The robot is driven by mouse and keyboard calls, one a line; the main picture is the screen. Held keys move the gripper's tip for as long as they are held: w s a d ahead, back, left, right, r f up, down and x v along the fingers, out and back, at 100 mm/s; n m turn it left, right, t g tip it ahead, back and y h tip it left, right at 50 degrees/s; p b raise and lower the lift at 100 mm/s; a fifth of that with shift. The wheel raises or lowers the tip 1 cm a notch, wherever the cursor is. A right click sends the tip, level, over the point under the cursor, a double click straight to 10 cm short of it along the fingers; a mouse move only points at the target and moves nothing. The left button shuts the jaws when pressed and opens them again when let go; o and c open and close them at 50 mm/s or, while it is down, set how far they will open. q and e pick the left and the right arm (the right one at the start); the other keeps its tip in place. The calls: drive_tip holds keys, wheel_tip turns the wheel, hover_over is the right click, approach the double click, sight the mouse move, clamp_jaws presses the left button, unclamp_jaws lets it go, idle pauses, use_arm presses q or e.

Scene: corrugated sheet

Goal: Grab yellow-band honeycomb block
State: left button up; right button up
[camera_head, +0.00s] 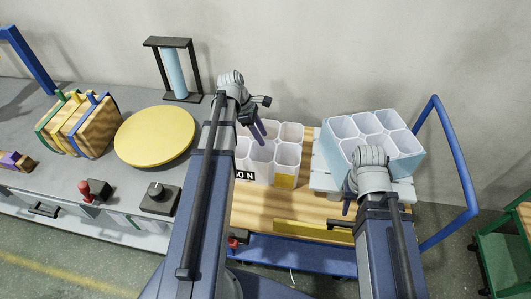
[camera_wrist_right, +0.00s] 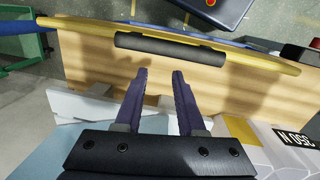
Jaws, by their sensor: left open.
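The yellow-band honeycomb block (camera_head: 284,181) is white with open cells, a yellow patch and a black-and-white label ending in "0 N". It stands upright on the wooden cart top, partly hidden by my left arm. It also shows at the lower right of the right wrist view (camera_wrist_right: 262,150). My left gripper (camera_head: 259,136) is open, fingers pointing down over the block's cells; contact cannot be told. My right gripper (camera_head: 347,207) is open at the front of the light-blue block. In the right wrist view its fingers (camera_wrist_right: 161,72) are apart with nothing between them.
A light-blue-banded honeycomb block (camera_head: 390,156) sits on a white slatted rack (camera_head: 402,191) at the right. A yellow bar (camera_head: 295,230) runs along the cart's front. A yellow disc (camera_head: 155,136) and striped wooden block (camera_head: 80,125) are on the grey bench. A blue rail (camera_head: 467,180) borders the right.

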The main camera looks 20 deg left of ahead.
sight(268, 148)
use_arm(q)
drive_tip(key=shift+b+x, duration=1.3)
drive_tip(key=shift+x, duration=0.15)
drive_tip(key=shift+r, duration=0.1)
drive_tip(key=b+x, duration=0.4)
drive_tip(key=shift+a+f, duration=0.25)
drive_tip(key=shift+f, duration=0.2)
use_arm(e)
wheel_tip(268, 148, down, 7)
use_arm(q)
drive_tip(key=shift+w+d+f+b, duration=0.15)
drive_tip(key=shift+d+f+b, duration=0.1)
drive_tip(key=shift+b, duration=0.25)
use_arm(e)
drive_tip(key=shift+f, duration=0.25)
use_arm(q)
drive_tip(key=shift+r, duration=0.1)
use_arm(e)
drive_tip(key=shift+r, duration=0.1)
use_arm(q)
drive_tip(key=shift+a, duration=0.1)
clamp_jaws()
